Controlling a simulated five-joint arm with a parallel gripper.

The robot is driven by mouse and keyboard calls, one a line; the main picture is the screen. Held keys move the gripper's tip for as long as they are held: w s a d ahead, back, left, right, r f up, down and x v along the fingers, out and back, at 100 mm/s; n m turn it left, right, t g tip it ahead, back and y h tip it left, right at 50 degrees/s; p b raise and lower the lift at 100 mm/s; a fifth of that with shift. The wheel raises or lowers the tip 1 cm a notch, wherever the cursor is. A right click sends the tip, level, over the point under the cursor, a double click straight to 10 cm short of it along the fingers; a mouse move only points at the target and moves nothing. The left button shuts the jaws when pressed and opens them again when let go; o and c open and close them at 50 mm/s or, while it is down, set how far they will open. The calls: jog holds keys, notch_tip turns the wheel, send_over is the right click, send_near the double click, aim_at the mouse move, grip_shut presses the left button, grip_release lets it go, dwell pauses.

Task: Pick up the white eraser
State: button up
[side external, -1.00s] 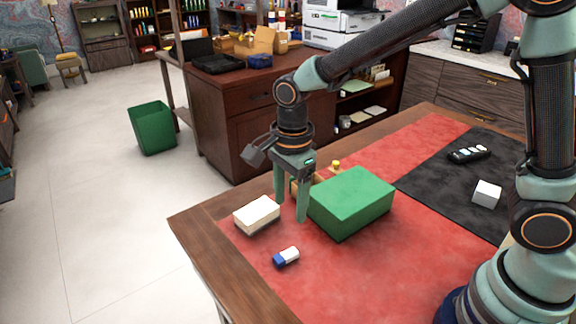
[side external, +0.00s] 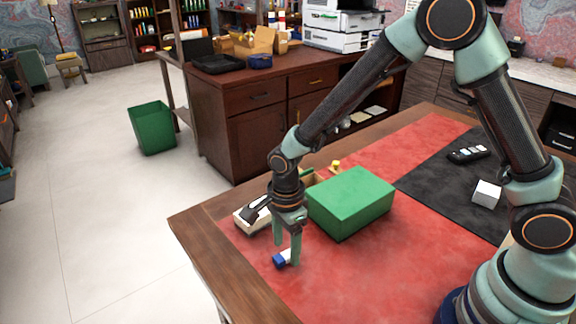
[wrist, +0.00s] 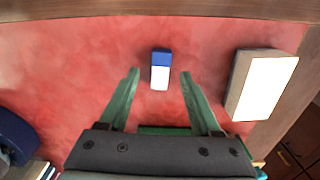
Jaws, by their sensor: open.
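The white eraser (side external: 280,260) has a blue sleeve on one end and lies flat on the red leather desk top. In the wrist view the eraser (wrist: 160,76) appears midway between the fingertips, with its blue end pointing away from my gripper. My gripper (side external: 287,254) is open and empty, fingers pointing down over the eraser. In the side view one finger hides part of the white end. The gripper (wrist: 160,71) shows a gap on both sides of the eraser. I cannot tell how far the tips are above the desk.
A green box (side external: 350,202) stands close behind my gripper. A white cube (side external: 487,193) and a dark remote (side external: 468,154) are on the black mat. The red surface in front is clear.

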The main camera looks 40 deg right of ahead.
aim_at(286, 254)
jog(key=shift+f, duration=0.8)
jog(key=shift+c, duration=0.3)
grip_shut()
notch_tip(286, 254, up, 20)
